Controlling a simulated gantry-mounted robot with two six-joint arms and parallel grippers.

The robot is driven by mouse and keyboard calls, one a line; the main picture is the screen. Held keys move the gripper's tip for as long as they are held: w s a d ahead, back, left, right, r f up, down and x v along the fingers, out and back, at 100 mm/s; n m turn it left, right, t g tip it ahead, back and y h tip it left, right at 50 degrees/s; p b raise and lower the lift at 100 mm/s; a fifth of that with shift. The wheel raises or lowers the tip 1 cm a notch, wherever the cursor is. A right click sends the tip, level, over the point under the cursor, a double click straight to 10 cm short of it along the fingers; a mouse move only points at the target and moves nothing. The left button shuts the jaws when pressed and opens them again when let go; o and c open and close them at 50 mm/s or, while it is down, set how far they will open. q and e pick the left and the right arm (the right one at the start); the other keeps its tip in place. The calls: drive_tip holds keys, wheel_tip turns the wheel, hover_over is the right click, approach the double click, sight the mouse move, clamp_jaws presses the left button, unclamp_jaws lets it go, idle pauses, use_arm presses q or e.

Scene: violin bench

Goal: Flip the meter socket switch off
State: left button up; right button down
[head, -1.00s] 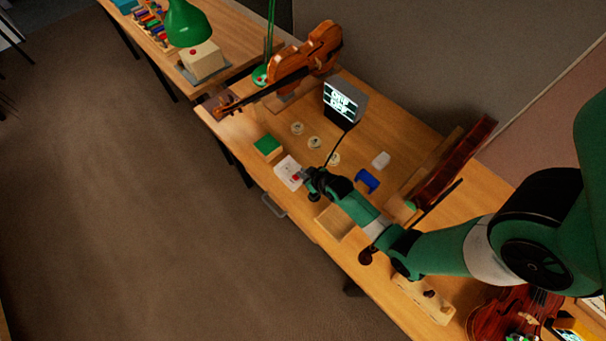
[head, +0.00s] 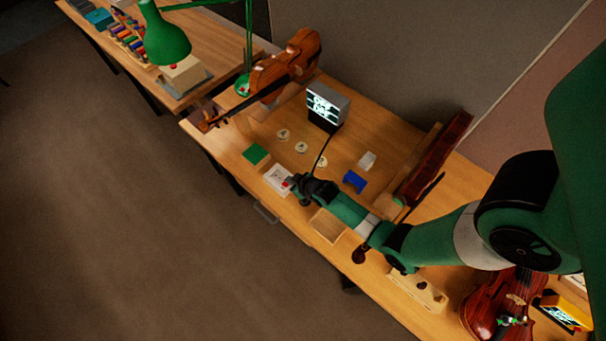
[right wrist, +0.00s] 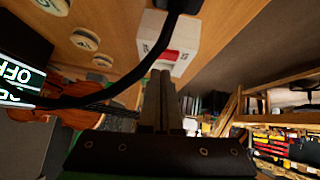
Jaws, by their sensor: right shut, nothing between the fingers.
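The meter socket (head: 278,178) is a white box near the front edge of the bench, with a red rocker switch (right wrist: 169,54) on it. Its cable runs to a dark display box (head: 322,106) with lit text; in the right wrist view the display (right wrist: 14,82) appears upside down and "OFF" can be read. My right gripper (head: 293,183) is shut and empty, its fingertips right beside the red switch. In the right wrist view the fingertips (right wrist: 161,75) point at the switch; contact cannot be told. My left gripper is not in view.
A green block (head: 256,153) lies left of the socket. Several round pale discs (head: 301,147), a blue holder (head: 354,181) and a wooden tray (head: 328,226) are near my right arm. A violin (head: 285,67) stands at the back left. The bench's front edge is close.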

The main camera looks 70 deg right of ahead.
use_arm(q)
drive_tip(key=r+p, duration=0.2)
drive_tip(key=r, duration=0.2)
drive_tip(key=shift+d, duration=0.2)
use_arm(e)
drive_tip(key=s+a+r, duration=0.2)
drive_tip(key=s+r, duration=0.4)
drive_tip(key=r, duration=0.3)
drive_tip(key=shift+s+r, duration=0.15)
drive_tip(key=shift+s, duration=0.05)
use_arm(q)
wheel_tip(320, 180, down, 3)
drive_tip(key=b, duration=0.2)
drive_tip(key=shift+b, duration=0.3)
use_arm(e)
drive_tip(key=shift+w+a+r, duration=0.1)
drive_tip(key=shift+w+a, duration=0.1)
drive_tip(key=shift+a, duration=0.2)
drive_tip(key=shift+w+a+r, duration=0.1)
drive_tip(key=shift+w+a, duration=0.05)
drive_tip(key=shift+a, duration=0.25)
drive_tip(key=shift+f, duration=0.1)
